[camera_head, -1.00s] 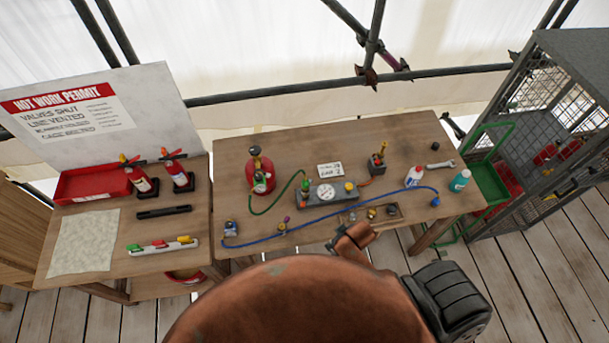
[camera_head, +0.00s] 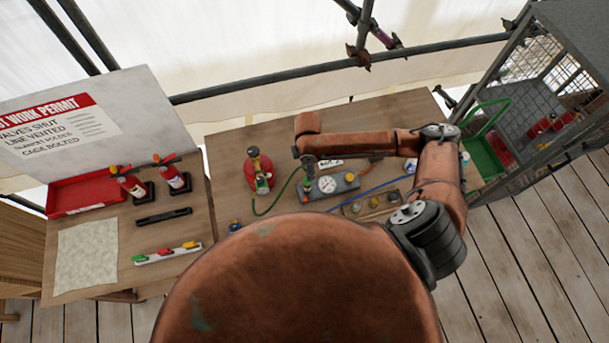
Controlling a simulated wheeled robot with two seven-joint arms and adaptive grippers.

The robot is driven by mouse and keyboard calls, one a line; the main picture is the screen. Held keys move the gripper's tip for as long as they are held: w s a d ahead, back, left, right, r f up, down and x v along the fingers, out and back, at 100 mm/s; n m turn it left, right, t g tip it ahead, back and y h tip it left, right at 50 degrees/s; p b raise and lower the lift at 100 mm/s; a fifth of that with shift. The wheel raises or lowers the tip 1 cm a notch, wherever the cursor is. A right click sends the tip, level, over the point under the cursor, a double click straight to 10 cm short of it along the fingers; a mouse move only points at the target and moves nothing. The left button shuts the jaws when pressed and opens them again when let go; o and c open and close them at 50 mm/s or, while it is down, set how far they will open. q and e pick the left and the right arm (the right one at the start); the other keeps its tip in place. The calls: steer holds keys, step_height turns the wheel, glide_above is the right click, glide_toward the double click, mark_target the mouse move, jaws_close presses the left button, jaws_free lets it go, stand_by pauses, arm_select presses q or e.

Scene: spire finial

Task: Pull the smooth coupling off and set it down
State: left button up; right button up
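A grey manifold block with a round white gauge (camera_head: 328,184) sits mid-table. A green hose (camera_head: 283,192) meets its left end at a small green and red fitting (camera_head: 306,190). An orange hose (camera_head: 376,166) is at its right, near a yellow fitting (camera_head: 350,177). I cannot tell which fitting is the smooth coupling. My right arm reaches in from the right over the table. Its brown wrist is above the manifold's left end, and what seems to be my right gripper (camera_head: 308,166) is small and mostly hidden, so its fingers cannot be read. My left gripper is not in view.
A red gas cylinder (camera_head: 259,171) stands left of the manifold. The left bench holds a red bin (camera_head: 95,190) and two small extinguishers. A wire cage (camera_head: 560,90) stands right.

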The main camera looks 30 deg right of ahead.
steer(key=shift+s, duration=0.1)
steer(key=shift+f+b, duration=0.4)
step_height(320, 180, down, 4)
steer(key=b, duration=0.5)
steer(key=shift+f, duration=0.25)
step_height(320, 180, down, 3)
steer(key=shift+r+b, duration=0.2)
steer(key=shift+b, duration=0.15)
steer(key=shift+f, duration=0.55)
steer(key=shift+p, duration=0.45)
